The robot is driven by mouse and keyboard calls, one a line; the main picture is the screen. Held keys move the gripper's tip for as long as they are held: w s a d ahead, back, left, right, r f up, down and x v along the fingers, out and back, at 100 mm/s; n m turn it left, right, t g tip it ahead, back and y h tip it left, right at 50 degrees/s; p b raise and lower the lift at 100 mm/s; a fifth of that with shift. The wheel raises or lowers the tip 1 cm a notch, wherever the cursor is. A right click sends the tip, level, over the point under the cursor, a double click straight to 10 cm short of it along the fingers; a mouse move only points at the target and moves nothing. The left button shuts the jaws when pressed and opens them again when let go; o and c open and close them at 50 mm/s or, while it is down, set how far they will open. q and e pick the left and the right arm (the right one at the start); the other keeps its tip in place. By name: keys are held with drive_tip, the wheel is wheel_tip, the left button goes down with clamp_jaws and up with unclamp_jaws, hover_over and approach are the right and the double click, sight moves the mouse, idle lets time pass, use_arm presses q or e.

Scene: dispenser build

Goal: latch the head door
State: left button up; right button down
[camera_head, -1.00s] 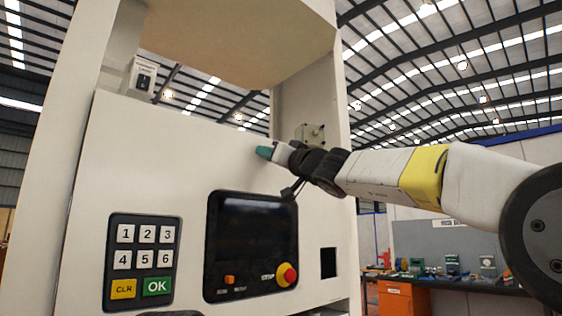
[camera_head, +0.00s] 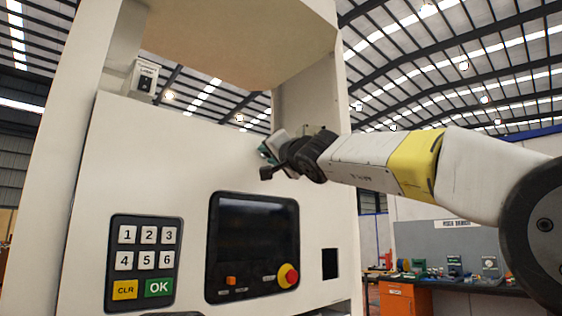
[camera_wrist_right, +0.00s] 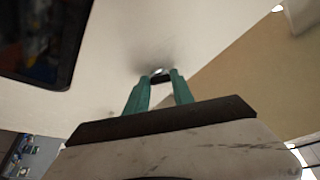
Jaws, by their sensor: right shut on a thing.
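The head door appears to be the large white front panel (camera_head: 150,155) of the machine, standing flat in the frame and looking closed. My right gripper (camera_head: 266,152) is at the panel's upper right edge. In the right wrist view its two teal fingers (camera_wrist_right: 160,82) reach to the white surface and are shut on a small dark part with a shiny end, seemingly the latch handle (camera_wrist_right: 160,77). The fingers and wrist hide the latch in the head view.
The panel carries a keypad (camera_head: 145,262) and a dark screen (camera_head: 252,240) with a red knob (camera_head: 288,275). A small grey switch box (camera_head: 141,80) is at the upper left post. An orange-fronted workbench (camera_head: 405,298) stands at the back right.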

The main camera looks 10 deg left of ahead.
drive_tip(key=m+h, duration=0.1)
drive_tip(key=m, duration=0.2)
drive_tip(key=m+h, duration=0.1)
drive_tip(key=m, duration=0.3)
drive_tip(key=m+g+h, duration=0.1)
drive_tip(key=m+h, duration=0.1)
drive_tip(key=m, duration=0.1)
drive_tip(key=shift+s+r+m, duration=0.1)
drive_tip(key=shift+r+m, duration=0.3)
idle(0.4)
drive_tip(key=c, duration=1.1)
unclamp_jaws()
drive_tip(key=v, duration=0.7)
drive_tip(key=shift+s+d+r, duration=0.1)
drive_tip(key=shift+s+d, duration=0.05)
drive_tip(key=shift+s, duration=0.2)
